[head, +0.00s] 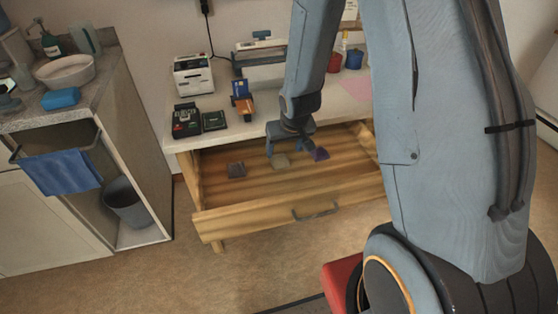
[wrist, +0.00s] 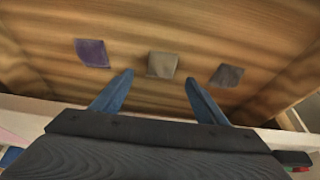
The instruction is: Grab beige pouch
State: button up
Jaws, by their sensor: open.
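The beige pouch (head: 280,160) lies flat in the open wooden drawer, between two other pouches. In the wrist view the beige pouch (wrist: 162,65) is just beyond the gap between my fingertips. My gripper (head: 290,154) reaches down into the drawer, open and empty, with its fingers on either side of the gap. In the wrist view my gripper (wrist: 159,76) has its two blue fingers spread wide. I cannot tell how high the fingertips are above the drawer floor.
A purple pouch (wrist: 92,53) and a dark grey-brown pouch (wrist: 227,75) lie either side. The drawer front (head: 290,212) and tabletop (head: 245,124) edge bound the space. A card terminal (head: 187,120) and label-printer-like device (head: 194,75) stand on the tabletop.

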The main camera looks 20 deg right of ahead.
aim_at(280, 158)
jog(key=shift+a+x, duration=0.1)
jog(key=shift+x, duration=1.65)
jog(key=shift+a+x, duration=0.15)
jog(key=shift+x, duration=1.55)
jog(key=shift+r, duration=0.1)
jog(key=c, duration=1.1)
